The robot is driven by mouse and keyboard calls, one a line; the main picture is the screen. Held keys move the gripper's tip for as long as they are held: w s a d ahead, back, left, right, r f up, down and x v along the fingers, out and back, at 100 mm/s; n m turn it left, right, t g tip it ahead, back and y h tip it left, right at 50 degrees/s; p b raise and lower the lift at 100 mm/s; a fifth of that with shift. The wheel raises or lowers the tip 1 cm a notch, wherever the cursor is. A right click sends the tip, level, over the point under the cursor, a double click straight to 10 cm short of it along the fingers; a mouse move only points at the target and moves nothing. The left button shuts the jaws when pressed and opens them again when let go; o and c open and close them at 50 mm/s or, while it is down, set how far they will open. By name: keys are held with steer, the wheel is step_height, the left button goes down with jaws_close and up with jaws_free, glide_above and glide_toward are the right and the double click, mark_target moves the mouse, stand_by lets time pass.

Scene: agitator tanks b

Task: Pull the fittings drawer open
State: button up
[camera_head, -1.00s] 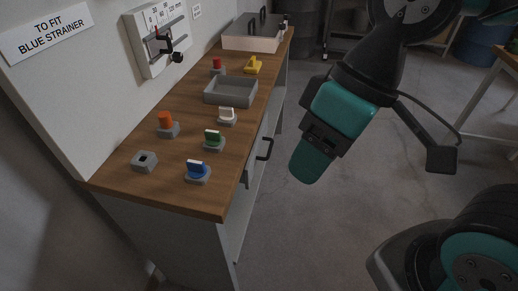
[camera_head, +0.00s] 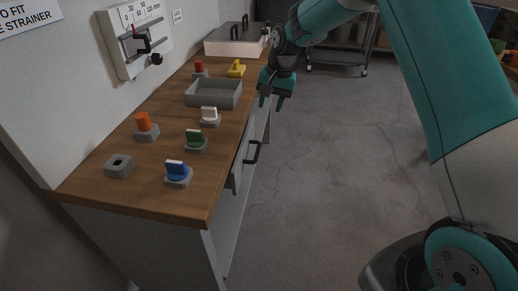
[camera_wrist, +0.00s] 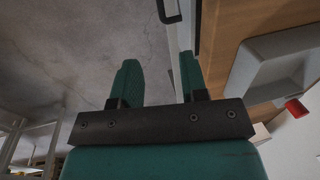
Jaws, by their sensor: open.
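The fittings drawer (camera_head: 240,165) is in the front of the wooden-topped bench, with a dark bar handle (camera_head: 254,153). The drawer looks shut or nearly so; I cannot tell exactly. In the head view my gripper (camera_head: 271,103) is beside the bench's front edge, beyond the handle and above it, fingers pointing down. It is open and empty, apart from the handle. In the wrist view the two green fingers of my gripper (camera_wrist: 160,75) are spread, and the dark handle (camera_wrist: 168,10) shows at the top edge, ahead of the fingertips.
On the bench top (camera_head: 120,195) stand a grey tray (camera_head: 214,103), a blue-handled fitting (camera_head: 177,172), a green one (camera_head: 195,140), a white one (camera_head: 209,116) and an orange one (camera_head: 144,124). The floor (camera_head: 330,160) beside the bench is clear.

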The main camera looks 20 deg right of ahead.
mark_target(258, 149)
steer(key=a+f, duration=0.1)
steer(key=f, duration=0.4)
steer(key=w+a+f, duration=0.1)
steer(key=f, duration=0.5)
steer(key=a+f, duration=0.1)
steer(key=f, duration=0.4)
steer(key=shift+w+f, duration=0.25)
jaws_close()
